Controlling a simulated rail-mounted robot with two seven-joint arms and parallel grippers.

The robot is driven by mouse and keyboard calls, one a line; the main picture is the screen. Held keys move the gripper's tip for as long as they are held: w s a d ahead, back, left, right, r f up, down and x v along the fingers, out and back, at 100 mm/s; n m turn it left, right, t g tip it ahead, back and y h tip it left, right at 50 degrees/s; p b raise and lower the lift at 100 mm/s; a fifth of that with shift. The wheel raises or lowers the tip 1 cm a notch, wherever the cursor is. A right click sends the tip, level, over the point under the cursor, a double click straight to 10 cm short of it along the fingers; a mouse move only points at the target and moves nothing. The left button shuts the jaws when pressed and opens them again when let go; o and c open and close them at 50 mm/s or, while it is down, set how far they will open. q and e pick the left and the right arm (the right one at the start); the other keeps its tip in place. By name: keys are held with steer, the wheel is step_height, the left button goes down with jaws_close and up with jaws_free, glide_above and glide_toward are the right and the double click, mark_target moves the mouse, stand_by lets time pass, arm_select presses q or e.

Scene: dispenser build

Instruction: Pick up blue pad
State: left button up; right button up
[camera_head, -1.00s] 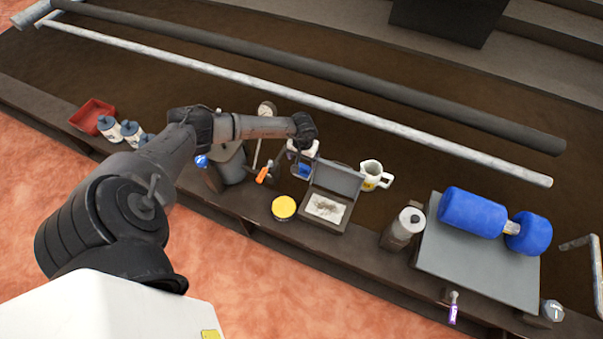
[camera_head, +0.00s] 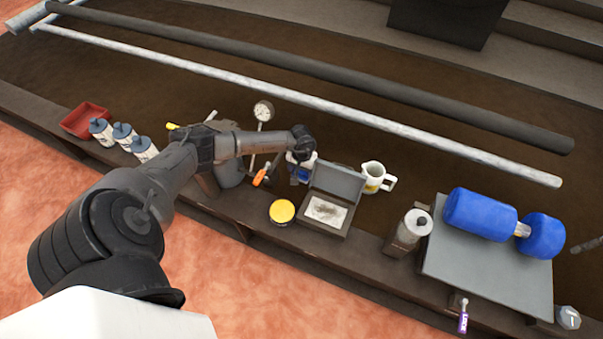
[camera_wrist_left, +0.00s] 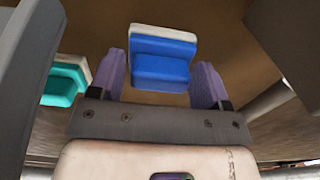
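The blue pad (camera_wrist_left: 162,62) is a blue block with a pale layer along its far edge. In the left wrist view it lies between the two purple-grey fingers of my left gripper (camera_wrist_left: 160,78), which are spread apart with visible gaps on both sides. I cannot tell how far the fingertips are above it. My right gripper is not in view.
An open grey case (camera_head: 336,183), a yellow-lidded tin (camera_head: 282,212), a white mug (camera_head: 374,176) and an orange-handled tool (camera_head: 260,177) stand close by. A teal block (camera_wrist_left: 64,84) lies left of the gripper.

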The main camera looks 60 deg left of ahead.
arm_select(q)
steer(key=c, duration=0.7)
steer(key=shift+r, duration=0.1)
steer(key=shift+r+p, duration=0.35)
steer(key=shift+r, duration=0.2)
step_height(320, 180, up, 17)
steer(key=p, duration=0.8)
steer(key=shift+f, duration=0.1)
